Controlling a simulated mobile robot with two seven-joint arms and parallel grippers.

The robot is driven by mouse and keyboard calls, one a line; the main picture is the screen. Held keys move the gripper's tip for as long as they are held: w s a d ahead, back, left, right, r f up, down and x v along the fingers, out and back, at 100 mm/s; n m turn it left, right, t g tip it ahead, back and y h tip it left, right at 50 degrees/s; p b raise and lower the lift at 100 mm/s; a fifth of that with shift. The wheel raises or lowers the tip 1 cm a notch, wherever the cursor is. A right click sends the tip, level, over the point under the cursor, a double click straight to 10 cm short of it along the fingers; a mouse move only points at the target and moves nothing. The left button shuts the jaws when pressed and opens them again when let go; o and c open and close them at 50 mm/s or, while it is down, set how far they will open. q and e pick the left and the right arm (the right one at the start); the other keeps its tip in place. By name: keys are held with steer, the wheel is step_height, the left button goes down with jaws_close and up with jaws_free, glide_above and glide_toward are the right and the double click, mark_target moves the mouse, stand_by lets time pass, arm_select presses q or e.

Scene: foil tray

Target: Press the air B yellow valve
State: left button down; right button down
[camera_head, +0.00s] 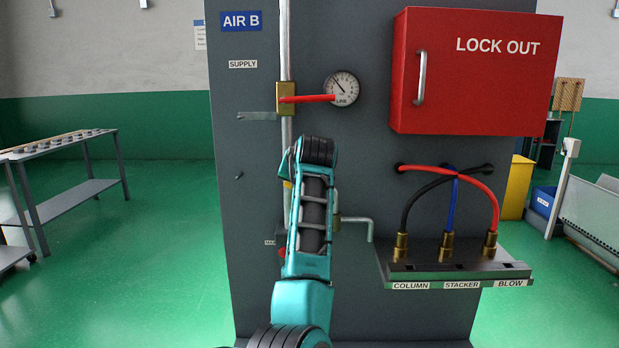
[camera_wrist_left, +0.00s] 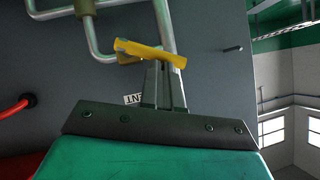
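The yellow valve handle (camera_wrist_left: 150,53) lies across a grey pipe in the left wrist view. My left gripper (camera_wrist_left: 164,68) has its two narrow fingers together, with their tips right at the handle. I cannot tell whether they touch it. In the head view my teal arm stands in front of the AIR B panel (camera_head: 240,150) and hides the gripper and most of the handle. Only a small yellow patch shows at the arm's left edge. The AIR B sign (camera_head: 241,21) is at the panel's top left. My right gripper is in neither view.
A red lever (camera_head: 308,99) and a gauge (camera_head: 342,89) sit above my arm. The red LOCK OUT box (camera_head: 474,72) juts out at the upper right. Below it, hoses rise from a fittings shelf (camera_head: 458,268).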

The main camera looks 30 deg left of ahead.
arm_select(q)
steer(key=shift+s+a+f+n+t+h, duration=0.2)
steer(key=shift+a+f+n+h, duration=0.15)
steer(key=shift+h, duration=0.2)
steer(key=shift+s+a+f+n+t+h, duration=0.15)
steer(key=shift+a+f+n+t+h, duration=0.1)
steer(key=shift+f+n+h, duration=0.25)
steer(key=shift+a, duration=0.15)
steer(key=w+r+v, duration=0.1)
steer(key=r+v, duration=0.1)
steer(key=v, duration=1.1)
steer(key=shift+w+a+b, duration=0.15)
steer(key=shift+a+b, duration=0.15)
steer(key=shift+a, duration=0.15)
steer(key=shift+r, duration=0.15)
